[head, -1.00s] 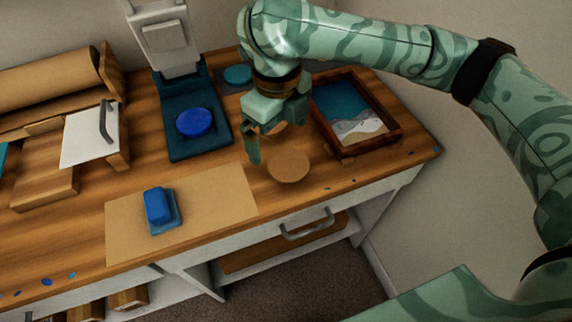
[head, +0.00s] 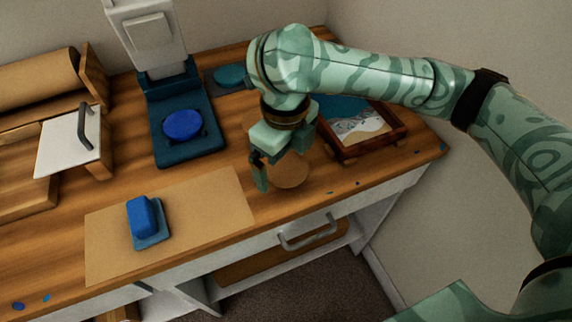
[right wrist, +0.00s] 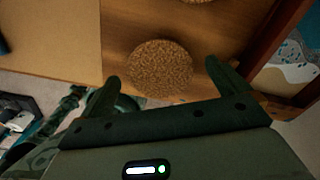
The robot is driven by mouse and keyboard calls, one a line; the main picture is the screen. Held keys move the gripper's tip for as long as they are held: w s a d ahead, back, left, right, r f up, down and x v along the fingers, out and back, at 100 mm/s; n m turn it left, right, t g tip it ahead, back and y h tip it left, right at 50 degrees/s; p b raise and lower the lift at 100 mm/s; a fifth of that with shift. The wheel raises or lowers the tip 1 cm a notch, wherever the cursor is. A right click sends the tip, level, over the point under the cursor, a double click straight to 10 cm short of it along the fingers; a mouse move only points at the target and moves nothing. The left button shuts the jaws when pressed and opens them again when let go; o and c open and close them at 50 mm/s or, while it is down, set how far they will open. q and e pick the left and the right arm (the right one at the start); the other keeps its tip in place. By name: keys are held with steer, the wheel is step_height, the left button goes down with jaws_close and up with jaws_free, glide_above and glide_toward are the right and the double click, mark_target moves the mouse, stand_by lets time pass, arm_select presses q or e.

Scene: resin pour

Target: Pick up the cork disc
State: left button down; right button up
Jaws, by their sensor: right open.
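The cork disc (head: 290,171) is a round, flat, brown piece lying on the wooden bench, left of the framed picture. My right gripper (head: 275,170) is above it, pointing down, and hides part of it in the head view. In the right wrist view the disc (right wrist: 160,68) shows between the two spread fingers of the gripper (right wrist: 162,72). The gripper is open and holds nothing. I cannot tell how high the fingertips are above the bench. My left gripper is not in view.
A wooden frame (head: 372,151) with a sea picture stands close to the right. A blue block (head: 140,215) on a small base sits on a brown sheet (head: 200,215). A press-like stand with a blue disc (head: 182,125) is behind. Another cork piece (right wrist: 198,1) shows at the wrist view's top edge.

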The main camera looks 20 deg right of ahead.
steer(key=shift+f, duration=0.2)
stand_by(0.4)
steer(key=c, duration=1)
steer(key=shift+c, duration=0.2)
